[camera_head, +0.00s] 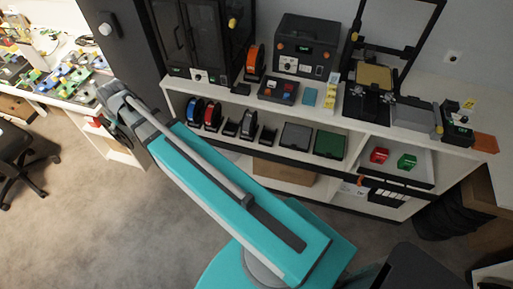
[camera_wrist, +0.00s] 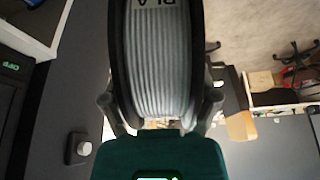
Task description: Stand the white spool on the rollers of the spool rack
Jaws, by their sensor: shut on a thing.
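The white spool (camera_wrist: 160,60) fills the upper middle of the wrist view, with pale grey-white filament between two black flanges and the letters PLA at its top. My gripper (camera_wrist: 160,100) is shut on it, with one finger on each side. In the head view my arm's far end is at the left, before the dark cabinet side, and I cannot make out the spool there. The spool rack is on the middle shelf, right of my arm's end. It bears a blue spool (camera_head: 195,109), a red spool (camera_head: 212,116) and a dark spool (camera_head: 248,124). Low black stands (camera_head: 267,136) there look empty.
A dark enclosure (camera_head: 190,40), an orange spool (camera_head: 254,62) and a boxy device (camera_head: 305,45) stand on the white counter (camera_head: 335,117) above the shelf. Grey and green trays (camera_head: 329,144) lie right of the rack. A chair (camera_head: 15,155) stands at the left. The floor between is open.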

